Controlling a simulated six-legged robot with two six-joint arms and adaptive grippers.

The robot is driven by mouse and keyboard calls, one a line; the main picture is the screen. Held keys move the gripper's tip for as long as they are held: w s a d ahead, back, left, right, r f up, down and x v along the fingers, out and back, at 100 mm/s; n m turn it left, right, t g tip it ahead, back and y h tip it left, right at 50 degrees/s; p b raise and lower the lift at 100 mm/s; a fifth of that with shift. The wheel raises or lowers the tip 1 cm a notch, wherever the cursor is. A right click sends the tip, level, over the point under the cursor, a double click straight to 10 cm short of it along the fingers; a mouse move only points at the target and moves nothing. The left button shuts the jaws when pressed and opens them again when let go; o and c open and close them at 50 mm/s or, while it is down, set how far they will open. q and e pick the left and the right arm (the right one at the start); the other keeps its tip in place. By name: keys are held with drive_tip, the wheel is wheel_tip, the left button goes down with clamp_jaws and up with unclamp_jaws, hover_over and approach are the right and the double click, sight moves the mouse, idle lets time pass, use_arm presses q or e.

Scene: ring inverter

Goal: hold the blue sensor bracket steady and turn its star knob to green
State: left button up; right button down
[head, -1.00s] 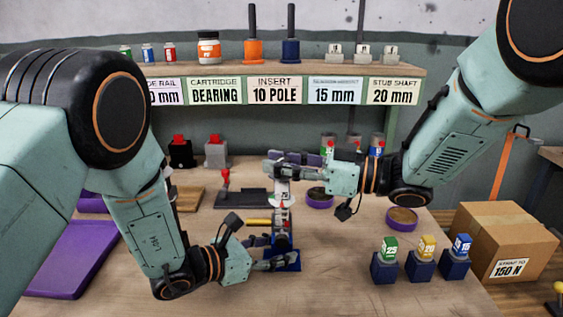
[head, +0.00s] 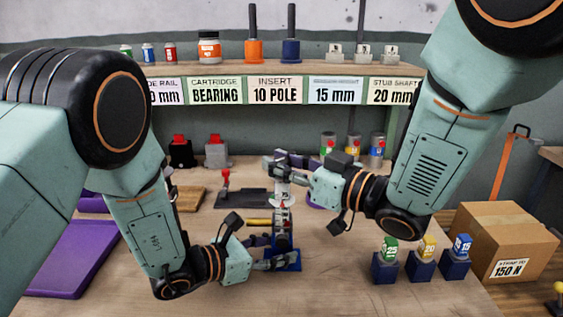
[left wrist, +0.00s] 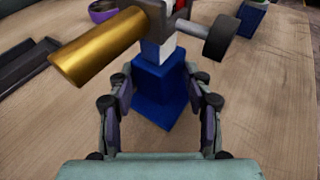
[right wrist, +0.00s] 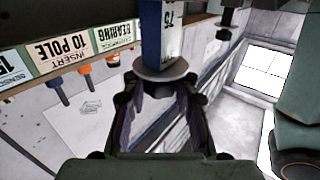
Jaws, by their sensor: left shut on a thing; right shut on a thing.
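The blue sensor bracket (head: 288,262) stands upright on the bench in the middle of the head view. Its blue body (left wrist: 158,98) also shows between the fingers in the left wrist view. My left gripper (head: 280,251) is shut on this lower blue part from the left. My right gripper (head: 281,165) is at the top of the bracket, shut on the dark star knob (right wrist: 158,90), which sits by a grey disc in the right wrist view. The fingers hide much of the knob. I cannot make out a green mark at the knob.
A brass cylinder (left wrist: 100,47) and a dark round knob (left wrist: 221,38) stick out from the bracket above my left fingers. Several labelled blocks (head: 421,262) stand at the right, before a cardboard box (head: 506,240). A purple tray (head: 68,262) lies at the left.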

drive_tip(key=c, duration=1)
unclamp_jaws()
drive_tip(key=shift+c, duration=0.2)
drive_tip(key=v, duration=1.2)
